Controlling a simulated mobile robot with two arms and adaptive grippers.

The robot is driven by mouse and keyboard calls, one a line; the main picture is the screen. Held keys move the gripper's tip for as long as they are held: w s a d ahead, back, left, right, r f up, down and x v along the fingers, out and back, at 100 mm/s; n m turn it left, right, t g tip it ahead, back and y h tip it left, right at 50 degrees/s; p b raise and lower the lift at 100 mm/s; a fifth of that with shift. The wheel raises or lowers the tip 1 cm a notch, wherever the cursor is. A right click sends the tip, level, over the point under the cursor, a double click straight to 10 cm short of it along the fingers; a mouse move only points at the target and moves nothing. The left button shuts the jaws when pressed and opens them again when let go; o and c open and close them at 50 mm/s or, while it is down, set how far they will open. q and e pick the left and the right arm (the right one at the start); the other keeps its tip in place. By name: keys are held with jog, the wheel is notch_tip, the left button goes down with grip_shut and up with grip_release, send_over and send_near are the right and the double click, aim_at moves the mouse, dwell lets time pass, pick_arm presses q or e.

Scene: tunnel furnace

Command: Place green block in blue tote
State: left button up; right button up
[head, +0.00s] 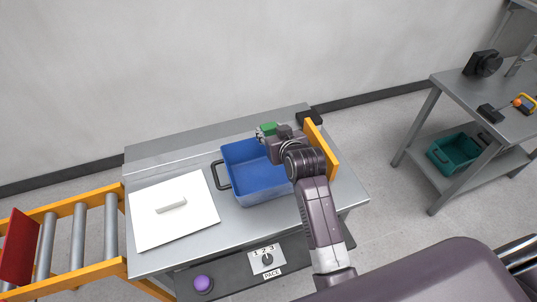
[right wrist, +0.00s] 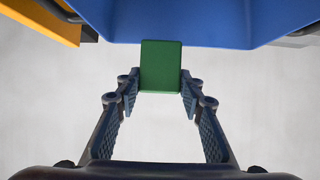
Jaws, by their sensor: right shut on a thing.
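My right gripper (head: 265,135) is shut on the green block (head: 268,128), which shows at its tips near the far right rim of the blue tote. In the right wrist view the green block (right wrist: 161,66) sits between the two fingertips (right wrist: 160,86). The blue tote (head: 248,180) stands on the grey metal table, with a dark handle on its left side. Part of its right side is hidden behind my right arm. The blue tote (right wrist: 180,22) also fills the top of the right wrist view. My left gripper is out of view.
A white plate (head: 165,225) with a handle lies left of the tote. A yellow upright panel (head: 324,150) stands close to the right of my arm. A roller conveyor (head: 78,240) is at the left. A purple button (head: 203,283) and a dial sit on the front edge.

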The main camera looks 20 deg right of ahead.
notch_tip(320, 180, down, 6)
jog(key=shift+w+a+r, duration=0.1)
jog(key=shift+f, duration=0.6)
notch_tip(320, 180, down, 2)
jog(key=shift+f, duration=0.75)
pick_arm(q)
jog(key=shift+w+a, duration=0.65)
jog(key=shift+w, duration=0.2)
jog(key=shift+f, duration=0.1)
